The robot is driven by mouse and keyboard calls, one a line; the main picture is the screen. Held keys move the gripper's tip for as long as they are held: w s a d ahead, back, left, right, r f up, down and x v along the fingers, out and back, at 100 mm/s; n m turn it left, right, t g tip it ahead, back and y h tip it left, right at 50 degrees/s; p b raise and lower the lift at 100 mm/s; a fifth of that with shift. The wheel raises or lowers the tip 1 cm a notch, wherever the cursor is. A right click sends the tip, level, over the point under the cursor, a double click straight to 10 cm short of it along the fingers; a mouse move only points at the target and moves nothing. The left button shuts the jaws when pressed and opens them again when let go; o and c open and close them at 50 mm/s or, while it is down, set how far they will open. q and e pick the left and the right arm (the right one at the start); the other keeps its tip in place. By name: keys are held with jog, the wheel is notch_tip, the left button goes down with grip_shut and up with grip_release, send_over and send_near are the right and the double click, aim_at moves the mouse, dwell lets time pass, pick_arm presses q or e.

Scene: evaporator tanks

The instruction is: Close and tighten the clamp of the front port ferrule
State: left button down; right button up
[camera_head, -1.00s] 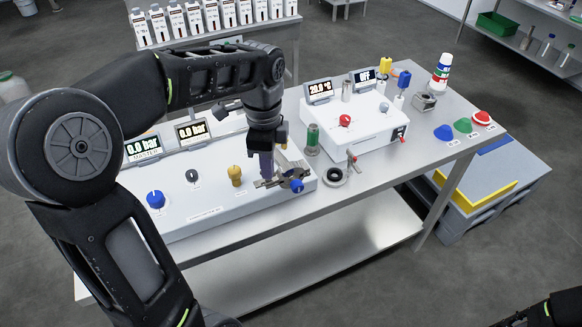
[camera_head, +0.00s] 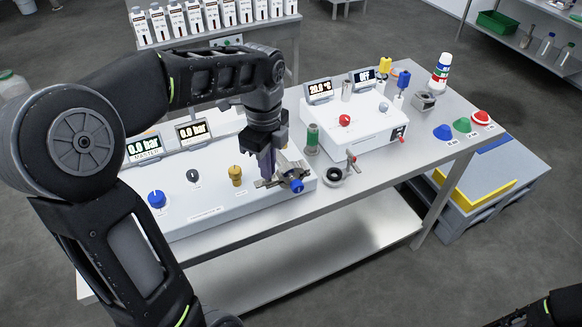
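My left gripper (camera_head: 266,172) points down over the right end of the white pressure box (camera_head: 205,215). Its fingertips are at a small metal clamp fitting (camera_head: 272,182) with a blue knob (camera_head: 297,186) at its right. The fingers look close together, but I cannot tell whether they grip the fitting. The front port and its ferrule are too small and too covered by the gripper to make out. A dark ring with a metal part (camera_head: 334,175) lies on the table beside the box. Of my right arm only a dark part shows at the bottom right corner; its gripper is out of view.
A second white box (camera_head: 355,130) with a red knob and displays stands to the right. The front table strip (camera_head: 300,212) is clear.

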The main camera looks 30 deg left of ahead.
pick_arm(q)
jog(key=shift+m, duration=1.1)
jog(key=shift+m+p, duration=0.45)
jog(key=shift+m, duration=0.25)
jog(key=c, duration=1.6)
grip_release()
jog(key=shift+o, duration=0.2)
